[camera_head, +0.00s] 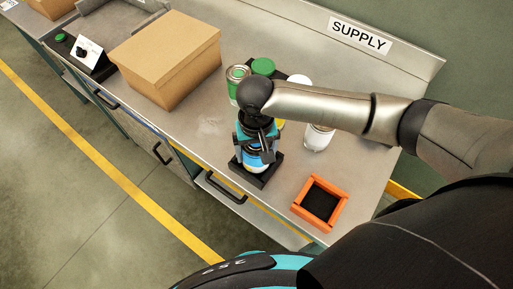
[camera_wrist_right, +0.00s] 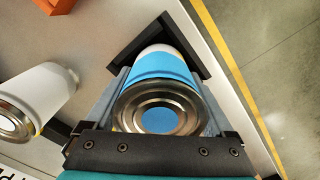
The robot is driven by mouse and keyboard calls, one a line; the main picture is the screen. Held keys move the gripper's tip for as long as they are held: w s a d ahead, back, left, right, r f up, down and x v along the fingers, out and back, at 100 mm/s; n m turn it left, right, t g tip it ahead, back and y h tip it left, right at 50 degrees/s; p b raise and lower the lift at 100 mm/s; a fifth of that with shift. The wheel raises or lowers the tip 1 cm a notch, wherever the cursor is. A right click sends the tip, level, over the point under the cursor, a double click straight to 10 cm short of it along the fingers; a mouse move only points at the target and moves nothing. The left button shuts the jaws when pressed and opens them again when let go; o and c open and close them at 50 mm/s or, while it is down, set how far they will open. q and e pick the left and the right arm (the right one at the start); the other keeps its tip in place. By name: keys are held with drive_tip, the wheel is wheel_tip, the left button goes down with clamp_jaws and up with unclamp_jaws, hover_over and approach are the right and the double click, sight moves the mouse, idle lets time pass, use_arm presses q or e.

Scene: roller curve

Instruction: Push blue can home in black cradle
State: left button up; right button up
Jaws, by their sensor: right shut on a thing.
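The blue can (camera_wrist_right: 158,72) stands in the black cradle (camera_wrist_right: 192,38) near the bench's front edge. In the head view the blue can (camera_head: 253,160) shows between the fingers, with the black cradle (camera_head: 259,177) around its base. My right gripper (camera_head: 258,147) comes from above and is shut on the can. In the right wrist view its fingers (camera_wrist_right: 160,95) lie along both sides of the can, and the metal top faces the camera. How deep the can sits in the cradle is hard to tell. My left gripper is not in view.
An orange-rimmed cradle (camera_head: 320,203) stands to the right. A white can (camera_head: 318,137) stands behind the gripper, and green cans (camera_head: 238,82) stand farther back. A cardboard box (camera_head: 166,58) is at the left. The bench's front edge is close to the black cradle.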

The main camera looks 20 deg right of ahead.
drive_tip(key=shift+f, duration=0.1)
idle(0.5)
drive_tip(key=shift+p, duration=1.2)
idle(0.6)
drive_tip(key=shift+f, duration=0.5)
idle(1.0)
drive_tip(key=shift+s+f, duration=0.15)
drive_tip(key=shift+f, duration=0.15)
idle(0.5)
drive_tip(key=o, duration=1.2)
drive_tip(key=shift+c, duration=0.5)
drive_tip(key=shift+o, duration=0.6)
drive_tip(key=shift+f, duration=0.1)
